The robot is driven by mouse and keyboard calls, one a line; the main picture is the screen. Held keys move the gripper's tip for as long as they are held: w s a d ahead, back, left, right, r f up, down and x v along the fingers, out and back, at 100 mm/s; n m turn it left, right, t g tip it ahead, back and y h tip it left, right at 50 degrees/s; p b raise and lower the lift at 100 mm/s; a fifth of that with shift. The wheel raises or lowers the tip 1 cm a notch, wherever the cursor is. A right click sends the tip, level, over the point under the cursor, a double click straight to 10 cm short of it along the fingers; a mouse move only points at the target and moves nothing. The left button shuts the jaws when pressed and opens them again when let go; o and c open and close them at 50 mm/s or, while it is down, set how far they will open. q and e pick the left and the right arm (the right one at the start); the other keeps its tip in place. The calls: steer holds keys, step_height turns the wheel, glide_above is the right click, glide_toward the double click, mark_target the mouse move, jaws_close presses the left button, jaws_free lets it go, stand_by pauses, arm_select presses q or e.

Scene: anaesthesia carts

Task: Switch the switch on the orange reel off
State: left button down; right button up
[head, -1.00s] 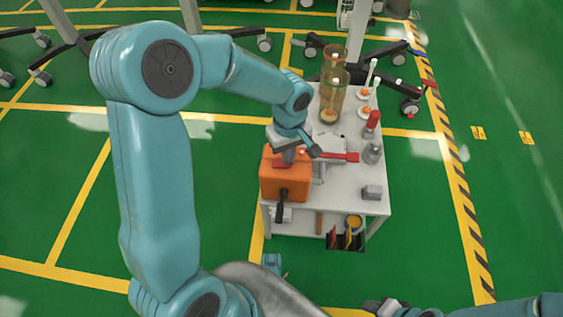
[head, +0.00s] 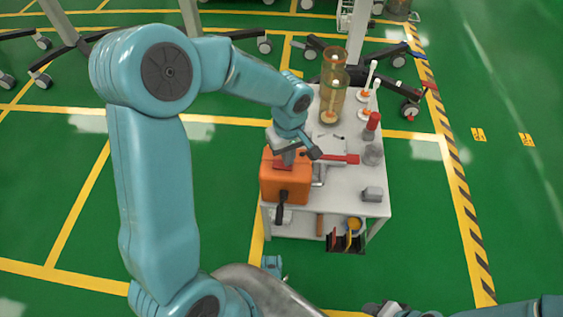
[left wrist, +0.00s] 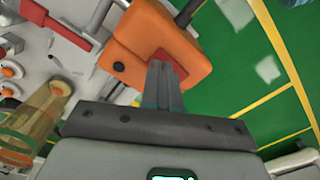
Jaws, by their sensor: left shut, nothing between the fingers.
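The orange reel (head: 286,187) stands on the near left corner of a white cart, with a dark crank handle on its near side. It fills the upper middle of the left wrist view (left wrist: 135,45). Its red switch (left wrist: 168,62) shows on the orange face, partly hidden behind my fingers. My left gripper (head: 288,160) is shut and empty, its fingertips right over the switch; they also show in the left wrist view (left wrist: 160,68). I cannot tell whether they touch it or which way the switch is set. My right gripper (head: 385,307) is at the bottom edge, partly cut off.

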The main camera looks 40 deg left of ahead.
arm_select(q)
step_height(320, 180, up, 6)
steer(key=p, duration=0.3)
steer(key=shift+p, duration=0.4)
